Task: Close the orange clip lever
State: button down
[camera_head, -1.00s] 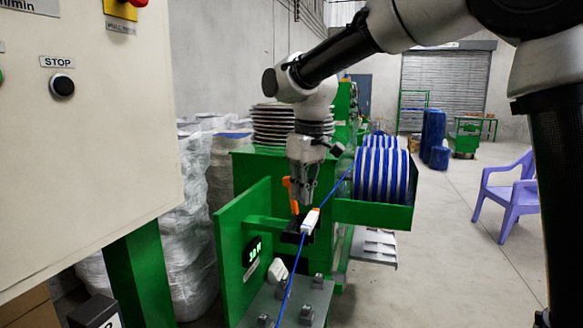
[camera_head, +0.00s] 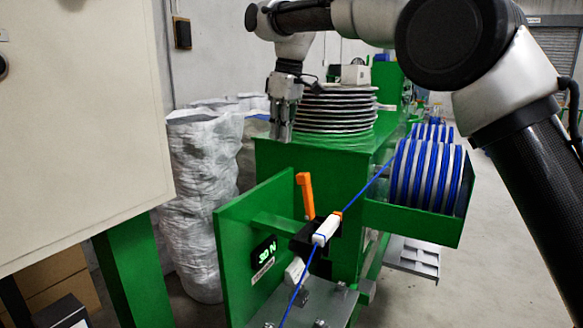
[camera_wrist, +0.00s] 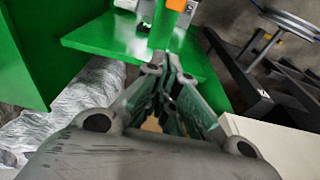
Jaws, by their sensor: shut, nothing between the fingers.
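The orange clip lever (camera_head: 305,195) stands upright, tilted slightly left, on the black clip base (camera_head: 302,240) of the green machine. A white block (camera_head: 327,228) with a bit of orange at its far end sits beside it, on the line of the blue cable (camera_head: 368,184). My gripper (camera_head: 282,138) points down, shut and empty, above and a little left of the lever, clear of it. In the wrist view my gripper's fingers (camera_wrist: 172,62) are together, and an orange piece (camera_wrist: 177,5) shows at the top edge, partly cut off.
A green upright plate (camera_head: 232,262) with a lit display (camera_head: 264,250) stands left of the clip. Blue-and-white spools (camera_head: 425,175) sit on the right. Stacked discs (camera_head: 336,108) stand behind my gripper. A pale control panel (camera_head: 80,130) fills the left side.

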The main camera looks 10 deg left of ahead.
notch_tip(320, 180, down, 9)
jog(key=d, duration=0.2)
jog(key=shift+s, duration=0.45)
jog(key=shift+d, duration=0.15)
dwell(0.5)
